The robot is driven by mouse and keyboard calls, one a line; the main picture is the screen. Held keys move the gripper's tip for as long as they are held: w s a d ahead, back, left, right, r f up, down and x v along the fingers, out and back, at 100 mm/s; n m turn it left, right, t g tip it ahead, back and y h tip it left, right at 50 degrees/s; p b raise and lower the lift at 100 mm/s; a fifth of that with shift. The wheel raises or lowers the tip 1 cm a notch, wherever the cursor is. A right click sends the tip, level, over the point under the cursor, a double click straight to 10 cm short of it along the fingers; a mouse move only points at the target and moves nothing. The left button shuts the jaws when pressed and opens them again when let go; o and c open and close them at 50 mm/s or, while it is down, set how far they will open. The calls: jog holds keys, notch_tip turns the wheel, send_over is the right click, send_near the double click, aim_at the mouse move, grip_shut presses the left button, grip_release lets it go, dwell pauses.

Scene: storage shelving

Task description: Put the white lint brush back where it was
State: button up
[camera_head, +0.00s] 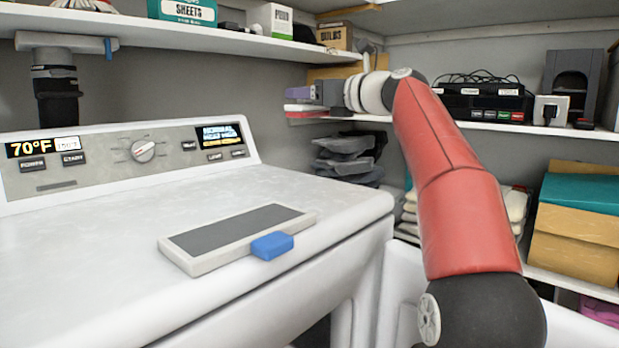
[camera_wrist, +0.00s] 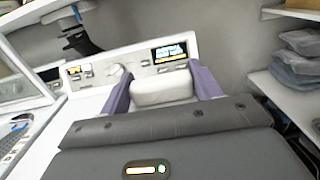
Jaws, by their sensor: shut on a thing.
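My gripper (camera_head: 303,93) reaches out level at the back right corner of the dryer, in front of the shelving. Its purple fingers show in the wrist view (camera_wrist: 161,80), shut on the white lint brush (camera_wrist: 162,91). The brush appears as a rounded white block between the fingers.
The dryer (camera_head: 120,220) fills the left, with a grey panel with a blue tab (camera_head: 215,238) on top. Grey folded items (camera_head: 345,158) lie on a shelf beyond it. The right shelf holds black devices (camera_head: 485,98); brown boxes (camera_head: 575,250) stand below. An upper shelf (camera_head: 200,38) runs above.

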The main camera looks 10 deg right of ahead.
notch_tip(320, 180, down, 16)
jog(key=b, duration=0.7)
jog(key=shift+w, duration=0.1)
jog(key=shift+f+b, duration=0.2)
jog(key=shift+b, duration=0.15)
jog(key=o, duration=1.1)
jog(key=shift+o, duration=0.2)
jog(key=shift+r, duration=0.25)
jog(key=v, duration=1.2)
jog(key=shift+b, duration=0.35)
